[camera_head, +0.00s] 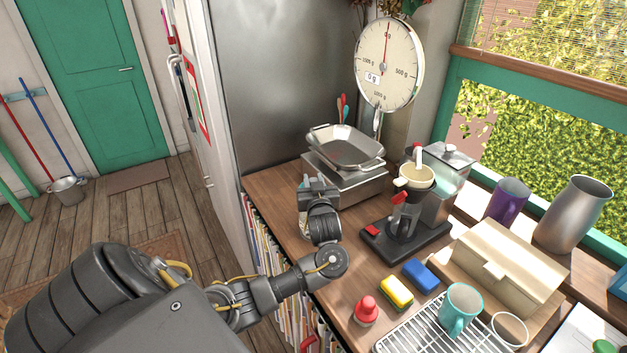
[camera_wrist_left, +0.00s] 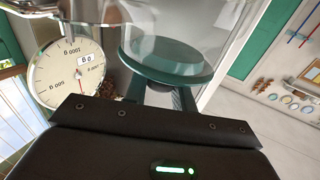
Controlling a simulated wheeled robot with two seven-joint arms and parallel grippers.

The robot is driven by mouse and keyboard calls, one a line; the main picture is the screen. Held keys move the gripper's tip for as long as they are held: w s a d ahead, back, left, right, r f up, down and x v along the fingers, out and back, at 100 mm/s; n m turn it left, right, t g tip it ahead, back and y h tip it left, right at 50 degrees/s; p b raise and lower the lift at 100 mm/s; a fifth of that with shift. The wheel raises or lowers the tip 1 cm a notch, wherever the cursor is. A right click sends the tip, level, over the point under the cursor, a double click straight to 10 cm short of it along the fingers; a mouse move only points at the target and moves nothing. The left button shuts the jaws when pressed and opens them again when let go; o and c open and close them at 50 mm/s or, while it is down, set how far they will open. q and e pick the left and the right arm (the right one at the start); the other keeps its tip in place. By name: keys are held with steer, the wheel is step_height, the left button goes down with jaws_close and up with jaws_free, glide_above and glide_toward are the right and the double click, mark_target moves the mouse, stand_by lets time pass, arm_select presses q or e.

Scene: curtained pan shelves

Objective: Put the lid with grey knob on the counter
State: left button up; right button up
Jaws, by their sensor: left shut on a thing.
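My left gripper (camera_head: 318,187) is over the counter's left part, in front of the scale. In the left wrist view its fingers (camera_wrist_left: 167,97) are shut at a dark teal-grey disc (camera_wrist_left: 165,55) with clear glass around it. I take this for the lid and its knob, though the fingers partly hide the grip. In the head view the lid cannot be made out at the gripper. The wooden counter (camera_head: 277,184) runs along the wall under the window. My right gripper is not in view.
A scale with a metal pan (camera_head: 345,148) stands behind my gripper. A coffee maker (camera_head: 405,215) stands to its right. Some bare counter lies around my gripper.

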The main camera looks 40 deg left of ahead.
arm_select(q)
steer(key=shift+f, duration=0.15)
steer(key=o, duration=1)
steer(key=s+d+b, duration=0.1)
steer(key=s+d+f+b, duration=0.1)
steer(key=d, duration=0.1)
steer(key=shift+s, duration=0.2)
steer(key=b+v, duration=0.1)
steer(key=v, duration=0.6)
steer(key=shift+r+b, duration=0.3)
steer(key=shift+r, duration=0.15)
